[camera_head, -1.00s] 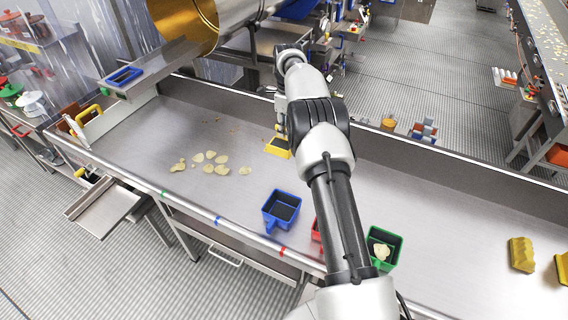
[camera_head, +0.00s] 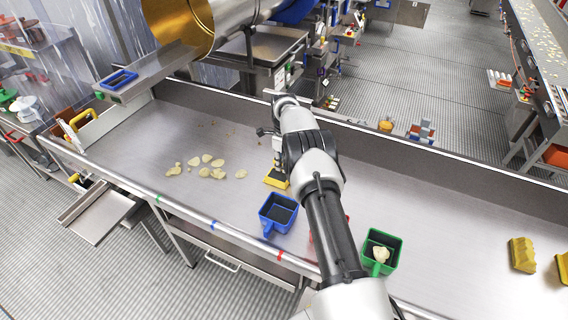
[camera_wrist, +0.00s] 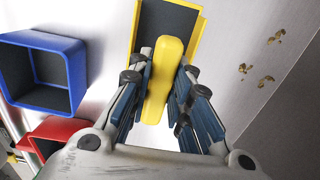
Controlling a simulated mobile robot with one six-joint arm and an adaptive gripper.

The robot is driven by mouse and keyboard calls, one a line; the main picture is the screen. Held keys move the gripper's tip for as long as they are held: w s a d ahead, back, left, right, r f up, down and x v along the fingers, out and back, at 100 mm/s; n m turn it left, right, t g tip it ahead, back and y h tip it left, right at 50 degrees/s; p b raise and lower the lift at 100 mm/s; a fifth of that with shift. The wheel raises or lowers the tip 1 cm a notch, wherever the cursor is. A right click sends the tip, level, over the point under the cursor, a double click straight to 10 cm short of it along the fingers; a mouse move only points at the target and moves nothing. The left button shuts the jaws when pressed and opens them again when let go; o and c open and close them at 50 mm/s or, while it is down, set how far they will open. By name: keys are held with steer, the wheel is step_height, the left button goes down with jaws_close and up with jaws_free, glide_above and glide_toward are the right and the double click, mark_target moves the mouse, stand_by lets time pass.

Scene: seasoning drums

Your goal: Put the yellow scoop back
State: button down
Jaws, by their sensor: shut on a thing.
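The yellow scoop (camera_head: 276,180) is over the steel table, just behind the blue scoop (camera_head: 278,212). My gripper (camera_head: 283,165) is shut on its handle, mostly hidden by my arm in the head view. In the wrist view the gripper's fingers (camera_wrist: 165,85) clasp both sides of the yellow handle, and the scoop's dark-lined, empty-looking bowl (camera_wrist: 198,40) points away at the top. I cannot tell whether the scoop touches the table. The blue scoop also stands close by at left in the wrist view (camera_wrist: 76,65).
A red scoop (camera_wrist: 58,128) is partly hidden by my arm. A green scoop (camera_head: 381,250) holds chips. Loose chips (camera_head: 208,168) lie left of the gripper. Green, blue and red marks sit on the front rail (camera_head: 240,238). Yellow blocks (camera_head: 522,255) lie at right.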

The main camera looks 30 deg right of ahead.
steer(key=shift+r, duration=0.1)
steer(key=c, duration=1.5)
jaws_free()
steer(key=shift+o, duration=0.2)
